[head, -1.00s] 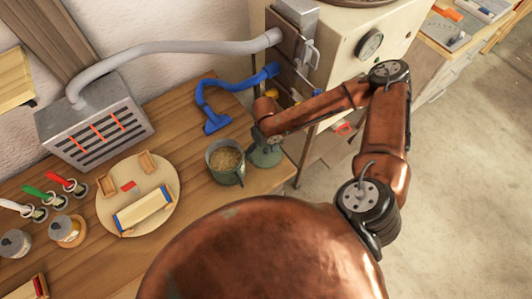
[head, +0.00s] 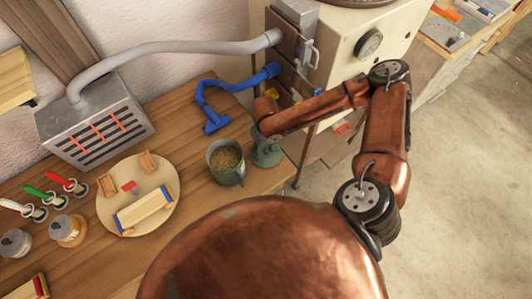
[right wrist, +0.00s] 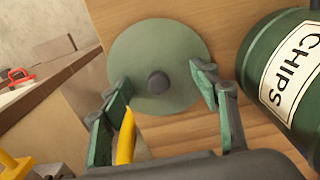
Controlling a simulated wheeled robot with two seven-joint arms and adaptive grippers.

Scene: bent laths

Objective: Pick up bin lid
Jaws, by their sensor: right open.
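The bin lid (head: 267,158) is a flat green disc with a dark round knob. It lies on the wooden bench to the right of the green bin (head: 226,162). In the right wrist view the lid (right wrist: 150,45) shows with its knob in the middle. My right gripper (right wrist: 160,82) is open, its green-padded fingers on either side of the knob and apart from it. The height of the fingertips over the lid is hard to tell. In the head view my wrist partly hides the lid. My left gripper is not in view.
The bin, labelled CHIPS (right wrist: 290,70), stands close beside the lid. A blue bent piece (head: 207,105) lies behind them. A round board (head: 115,205) and jars are on the left. A beige machine (head: 345,45) stands behind, and the bench edge is close on the right.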

